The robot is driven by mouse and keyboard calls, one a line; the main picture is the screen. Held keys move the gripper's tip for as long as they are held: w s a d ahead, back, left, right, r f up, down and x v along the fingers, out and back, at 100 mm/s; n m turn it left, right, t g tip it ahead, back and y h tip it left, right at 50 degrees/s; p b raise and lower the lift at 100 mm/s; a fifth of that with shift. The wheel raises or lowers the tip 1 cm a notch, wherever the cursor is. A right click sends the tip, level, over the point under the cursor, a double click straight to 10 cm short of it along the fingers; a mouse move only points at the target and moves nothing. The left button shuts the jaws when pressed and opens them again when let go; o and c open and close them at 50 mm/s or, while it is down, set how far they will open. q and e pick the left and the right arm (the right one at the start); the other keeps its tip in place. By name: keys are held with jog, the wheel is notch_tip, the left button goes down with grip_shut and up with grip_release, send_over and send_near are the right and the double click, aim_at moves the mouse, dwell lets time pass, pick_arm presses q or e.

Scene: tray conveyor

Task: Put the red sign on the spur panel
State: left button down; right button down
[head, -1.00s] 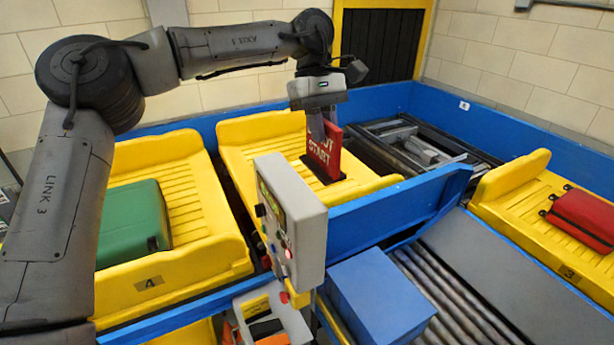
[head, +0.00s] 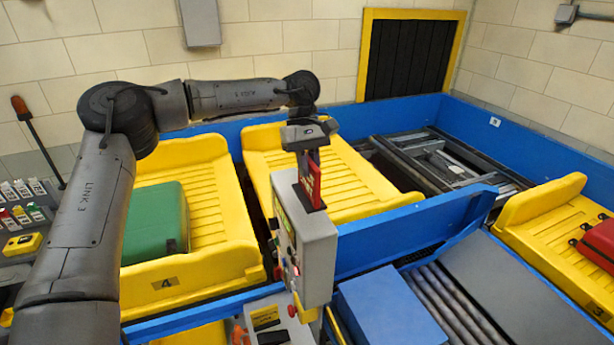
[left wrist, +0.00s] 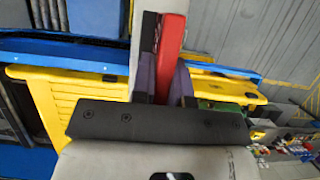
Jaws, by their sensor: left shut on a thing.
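The red sign (head: 309,180) with a dark backing is upright in my left gripper (head: 311,160), whose fingers are shut on it. The spur panel (head: 318,255) is a grey box with buttons and lamps on its left-facing side. In the head view the sign overlaps the panel's upper part; I cannot tell whether they touch. In the left wrist view the sign (left wrist: 173,35) stands edge-on between the fingers (left wrist: 165,82), with its dark backing beside it. The sign's lettering is mostly hidden. My right gripper is not in view.
Yellow trays hold a green case (head: 155,223) at left and a red case (head: 598,245) at right. The middle yellow tray (head: 365,190) behind the panel is empty. A blue box (head: 390,308) stands near the rollers (head: 445,300). Blue side walls (head: 415,225) border the conveyor.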

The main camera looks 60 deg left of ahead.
aim_at(307, 182)
pick_arm(q)
jog(key=shift+s+a+f, duration=0.1)
jog(key=shift+a+f, duration=0.15)
notch_tip(307, 182, down, 3)
jog(key=shift+r+p, duration=0.1)
jog(key=shift+p, duration=0.75)
jog(key=shift+f, duration=0.5)
jog(key=shift+f, duration=0.15)
jog(key=c, duration=1.1)
grip_release()
